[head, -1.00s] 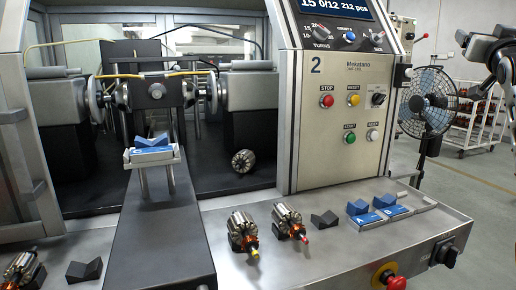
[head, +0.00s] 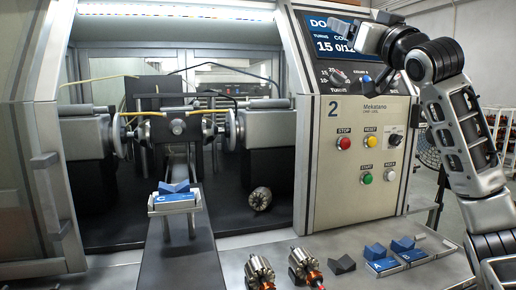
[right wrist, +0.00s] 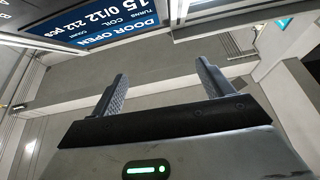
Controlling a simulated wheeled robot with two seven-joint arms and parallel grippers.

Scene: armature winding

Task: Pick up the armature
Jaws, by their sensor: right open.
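Two armatures with silver cores and copper windings stand on the steel front table: one left (head: 260,271), cut by the lower picture edge, and one beside it (head: 303,264). A third armature (head: 260,198) lies inside the machine on its dark floor. My right gripper (head: 366,40) is raised in front of the machine's display, well above and apart from the armatures. In the right wrist view its two fingers (right wrist: 162,74) are spread with nothing between them. My left gripper is out of the picture.
An empty dark V-block (head: 342,264) and blue V-blocks on labelled bases (head: 383,262) sit right of the armatures. Another blue block on a stand (head: 174,195) is at the machine opening. The control panel (head: 365,170) rises behind the table.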

